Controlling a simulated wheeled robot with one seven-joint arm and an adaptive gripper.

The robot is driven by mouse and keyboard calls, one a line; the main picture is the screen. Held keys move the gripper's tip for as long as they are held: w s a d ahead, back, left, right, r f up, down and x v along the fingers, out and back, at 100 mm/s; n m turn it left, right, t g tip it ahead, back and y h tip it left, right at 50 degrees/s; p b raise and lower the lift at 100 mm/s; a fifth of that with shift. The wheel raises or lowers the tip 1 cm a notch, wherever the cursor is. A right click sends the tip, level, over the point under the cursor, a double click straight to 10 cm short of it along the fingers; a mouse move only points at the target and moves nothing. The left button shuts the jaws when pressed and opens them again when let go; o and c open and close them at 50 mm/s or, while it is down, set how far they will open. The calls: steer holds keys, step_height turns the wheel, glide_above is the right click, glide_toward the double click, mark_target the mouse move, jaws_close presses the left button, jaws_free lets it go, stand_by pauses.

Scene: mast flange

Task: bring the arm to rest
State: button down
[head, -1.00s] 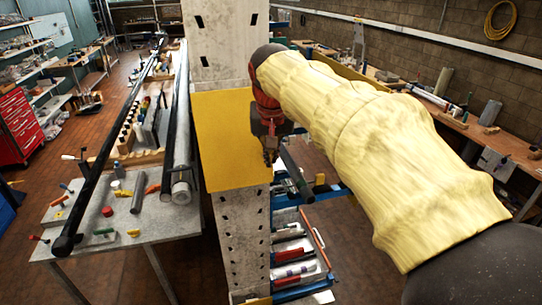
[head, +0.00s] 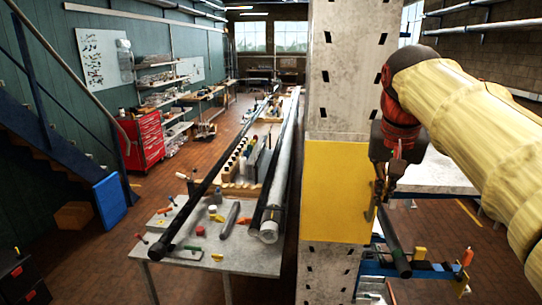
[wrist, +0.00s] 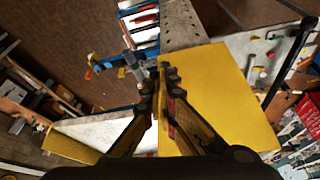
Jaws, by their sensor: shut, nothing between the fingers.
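My arm, in a pale yellow padded sleeve, comes in from the right in the head view. My gripper (head: 384,192) hangs at its end, just right of the yellow panel (head: 336,195) on the mast (head: 345,85). The gripper is shut and empty. In the wrist view its fingertips (wrist: 160,75) come together beside the edge of the yellow panel (wrist: 215,100). I cannot tell whether they touch the panel.
A grey table (head: 225,256) with long dark and grey pipes, bottles and small tools stands left of the mast. A blue rack (head: 420,270) is low on the right, below my gripper. A red drawer cabinet (head: 145,140) stands far left, with open brick floor near it.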

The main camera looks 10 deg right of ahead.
steer(key=s+a+f+n+b, duration=0.2)
steer(key=s+a+f+b, duration=0.2)
steer(key=f, duration=1.2)
steer(key=s+a+f+n+t+y+b, duration=0.1)
steer(key=s+a+f+b, duration=0.3)
steer(key=s+f+b, duration=0.4)
steer(key=s+a+f+n+y+b, duration=0.1)
steer(key=s+a+f+b, duration=0.3)
steer(key=f+b, duration=0.8)
steer(key=shift+s+a+f+n+t+b, duration=0.35)
steer(key=shift+s+f+n, duration=0.65)
steer(key=shift+f, duration=5.05)
steer(key=shift+s, duration=0.1)
